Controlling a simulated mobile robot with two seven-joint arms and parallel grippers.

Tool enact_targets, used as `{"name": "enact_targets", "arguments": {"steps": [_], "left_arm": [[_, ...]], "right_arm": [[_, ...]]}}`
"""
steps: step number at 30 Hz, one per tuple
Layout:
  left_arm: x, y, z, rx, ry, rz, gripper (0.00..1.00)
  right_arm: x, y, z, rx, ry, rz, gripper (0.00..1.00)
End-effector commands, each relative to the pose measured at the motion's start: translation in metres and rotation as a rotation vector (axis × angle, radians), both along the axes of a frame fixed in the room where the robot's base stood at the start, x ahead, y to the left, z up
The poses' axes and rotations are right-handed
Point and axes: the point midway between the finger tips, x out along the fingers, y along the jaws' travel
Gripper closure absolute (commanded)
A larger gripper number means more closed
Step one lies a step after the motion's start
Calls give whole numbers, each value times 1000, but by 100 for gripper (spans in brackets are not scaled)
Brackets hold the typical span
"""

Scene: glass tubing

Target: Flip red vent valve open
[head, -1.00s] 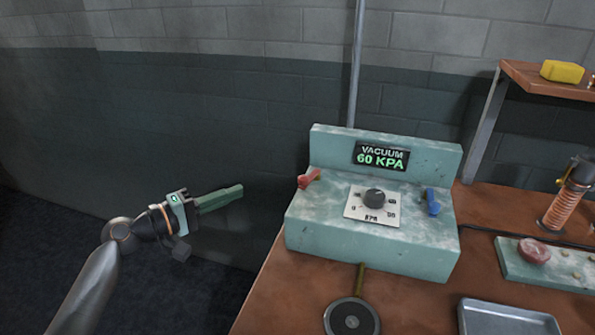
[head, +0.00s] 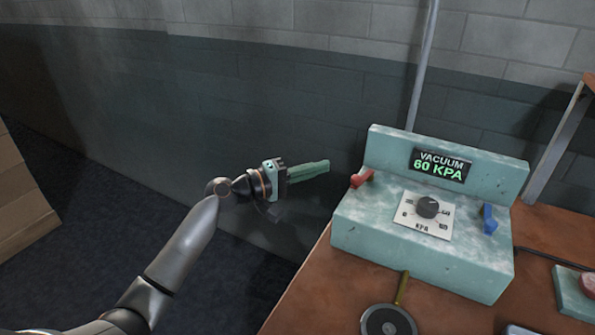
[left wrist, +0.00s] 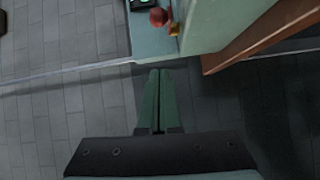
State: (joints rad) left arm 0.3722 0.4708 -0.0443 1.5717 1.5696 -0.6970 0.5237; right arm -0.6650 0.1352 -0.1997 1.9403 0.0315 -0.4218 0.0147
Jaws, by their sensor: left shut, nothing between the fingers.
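The red vent valve (head: 361,178) is a small lever on the left side of the pale green vacuum console (head: 350,238). In the left wrist view a round red part (left wrist: 158,17), which looks like the valve, shows near the top edge. My left gripper (head: 326,165) has green fingers, shut and empty. Its tips are just left of the red valve in the head view, with a small gap and no visible contact. In the left wrist view the fingers (left wrist: 160,73) lie together, below the red part. My right gripper is not in view.
The console carries a lit vacuum display (head: 438,165) reading 60 KPA, a black dial (head: 428,207) and a blue lever (head: 489,220). It stands on a brown table (head: 330,290) with a round black item (head: 388,321) in front. Left of the table is open space.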

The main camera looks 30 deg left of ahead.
Motion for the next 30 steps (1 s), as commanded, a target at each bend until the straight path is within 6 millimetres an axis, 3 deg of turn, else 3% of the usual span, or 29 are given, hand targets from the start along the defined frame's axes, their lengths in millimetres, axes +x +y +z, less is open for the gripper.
{"name": "enact_targets", "arguments": {"steps": [3, 12, 30], "left_arm": [[17, -16, 2, -2, 0, -1, 100], [1, -46, -2, -1, 1, 0, 100], [2, -51, -3, -1, 0, 17, 100]], "right_arm": [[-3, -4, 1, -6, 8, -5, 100], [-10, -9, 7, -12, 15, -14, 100], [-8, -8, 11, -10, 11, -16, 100]]}}
